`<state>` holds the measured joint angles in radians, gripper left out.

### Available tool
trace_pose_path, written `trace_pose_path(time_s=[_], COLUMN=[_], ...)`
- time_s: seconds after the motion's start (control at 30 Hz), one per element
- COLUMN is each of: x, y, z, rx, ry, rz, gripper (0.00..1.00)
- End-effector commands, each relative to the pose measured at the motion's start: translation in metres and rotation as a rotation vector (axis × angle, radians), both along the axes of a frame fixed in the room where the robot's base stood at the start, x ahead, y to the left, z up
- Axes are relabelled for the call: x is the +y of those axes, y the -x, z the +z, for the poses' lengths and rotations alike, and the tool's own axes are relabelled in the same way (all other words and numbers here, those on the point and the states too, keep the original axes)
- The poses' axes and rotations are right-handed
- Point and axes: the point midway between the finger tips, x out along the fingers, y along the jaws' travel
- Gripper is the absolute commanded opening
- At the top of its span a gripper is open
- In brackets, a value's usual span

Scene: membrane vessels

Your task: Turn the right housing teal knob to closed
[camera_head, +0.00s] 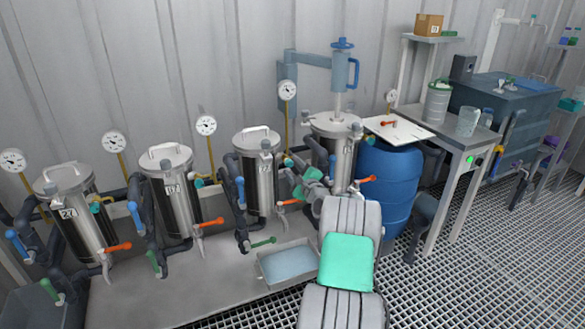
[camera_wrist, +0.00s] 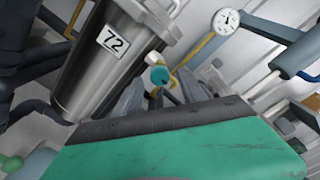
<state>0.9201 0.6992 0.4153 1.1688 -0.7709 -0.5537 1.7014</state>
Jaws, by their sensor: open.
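Several steel housings stand in a row in the head view. The housing (camera_head: 259,180) nearest my gripper has a white label, which reads 72 in the wrist view (camera_wrist: 85,75). A round teal knob (camera_wrist: 160,75) sticks out from its upper side on a pale fitting; it also shows in the head view (camera_head: 288,162). My gripper (camera_head: 299,178) is open, right of this housing. In the wrist view its fingers (camera_wrist: 160,95) lie either side of the knob's line, apparently empty; contact cannot be told. A further housing (camera_head: 333,150) stands farther right, partly behind my arm.
A blue drum (camera_head: 388,180) stands right of my arm. A grey tray (camera_head: 288,263) of liquid lies below. Red-orange handles (camera_head: 119,247), blue handles (camera_head: 240,190) and pipes crowd the housings. A pressure gauge (camera_head: 287,90) rises behind. Open grating lies at the right.

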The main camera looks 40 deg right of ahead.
Motion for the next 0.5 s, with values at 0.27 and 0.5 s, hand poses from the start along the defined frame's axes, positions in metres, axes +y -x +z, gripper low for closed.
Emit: trace_pose_path(time_s=[0.27, 0.5], x=[0.014, 0.020], y=[0.053, 0.068], z=[0.000, 0.000], rx=[0.000, 0.000], ry=[-0.002, 0.000], rz=[-0.003, 0.000], gripper=[0.49, 0.49])
